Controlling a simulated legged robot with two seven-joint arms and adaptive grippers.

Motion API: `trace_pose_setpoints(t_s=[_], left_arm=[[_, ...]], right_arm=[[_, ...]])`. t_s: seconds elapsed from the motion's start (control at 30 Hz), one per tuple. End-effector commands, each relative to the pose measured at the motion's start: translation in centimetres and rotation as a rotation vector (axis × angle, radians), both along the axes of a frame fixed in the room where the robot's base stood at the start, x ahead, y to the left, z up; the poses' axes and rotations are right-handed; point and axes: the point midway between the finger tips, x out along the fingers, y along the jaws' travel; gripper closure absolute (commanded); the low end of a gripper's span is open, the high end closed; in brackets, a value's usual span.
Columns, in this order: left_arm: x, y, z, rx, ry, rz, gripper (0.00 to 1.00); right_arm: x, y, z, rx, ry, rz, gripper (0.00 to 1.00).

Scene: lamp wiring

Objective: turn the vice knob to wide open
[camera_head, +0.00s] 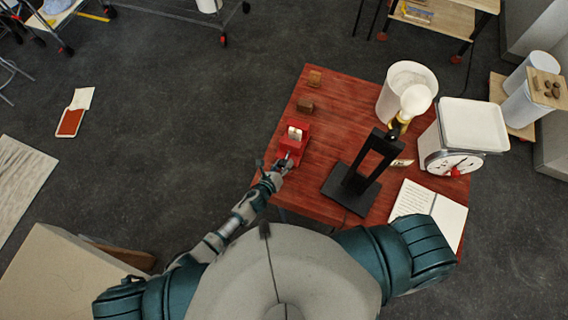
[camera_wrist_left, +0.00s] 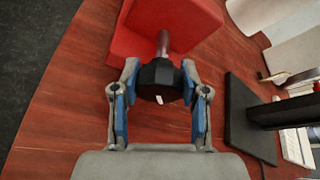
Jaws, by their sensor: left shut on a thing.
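The red vice (camera_head: 293,145) stands near the left edge of the reddish wooden table, with pale pieces showing at its top. In the left wrist view the red vice body (camera_wrist_left: 150,30) is at the top, and a metal screw runs from it to the dark vice knob (camera_wrist_left: 159,78). My left gripper (camera_wrist_left: 159,88) has a finger on each side of the knob and is shut on it. In the head view my left gripper (camera_head: 284,165) is at the vice's near end, and the knob is too small to make out clearly. My right gripper is out of view.
On the table (camera_head: 340,95) are two small brown blocks (camera_head: 306,105), a black stand (camera_head: 350,190), a lamp bulb (camera_head: 415,99), a white bucket (camera_head: 400,85), a scale (camera_head: 465,135) and an open book (camera_head: 430,210). The table's middle is fairly clear.

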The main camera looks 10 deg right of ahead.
Motion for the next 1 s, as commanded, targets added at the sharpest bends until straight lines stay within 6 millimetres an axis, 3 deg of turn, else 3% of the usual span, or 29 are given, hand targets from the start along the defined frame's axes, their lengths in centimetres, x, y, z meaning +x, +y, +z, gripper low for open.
trace_pose_setpoints(t_s=[0.47,0.5,0.6,1.0], left_arm=[[-0.34,0.29,-0.71,-0.007,0.021,0.001,0.91],[-0.34,0.29,-0.71,-0.006,0.021,0.002,0.54],[-0.28,0.26,-0.61,-0.006,0.019,0.001,0.3],[-0.47,0.44,-0.04,-0.011,0.012,0.0,0.3]], right_arm=[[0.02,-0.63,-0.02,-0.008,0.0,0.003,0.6],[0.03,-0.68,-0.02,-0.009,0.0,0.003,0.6],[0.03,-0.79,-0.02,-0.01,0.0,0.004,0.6],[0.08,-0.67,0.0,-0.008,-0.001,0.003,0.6]])
